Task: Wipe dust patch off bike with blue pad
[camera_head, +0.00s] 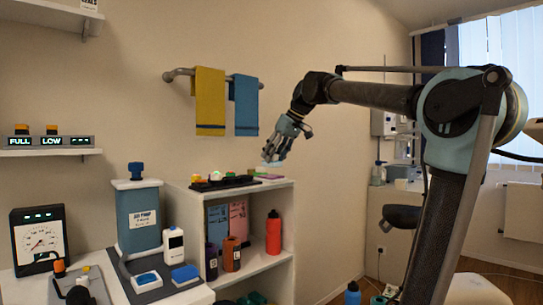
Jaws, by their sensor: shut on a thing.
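My gripper (272,150) is above the right end of the white shelf unit, pointing down and left. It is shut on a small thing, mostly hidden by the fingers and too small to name. One blue pad-like block (185,273) lies on a dark mat at the lower left. A second blue-topped block with a white base (147,279) lies beside it. Both are well apart from my gripper. A dark saddle-like shape (402,216) shows partly behind my arm; I cannot tell if it belongs to the bike. I cannot make out a dust patch.
The white shelf unit (286,218) holds a red bottle (273,232) and cups. A dark strip with coloured knobs (225,183) lies on its top, close below my gripper. Yellow (210,100) and blue (246,104) towels hang behind. A blue canister (138,215) stands left.

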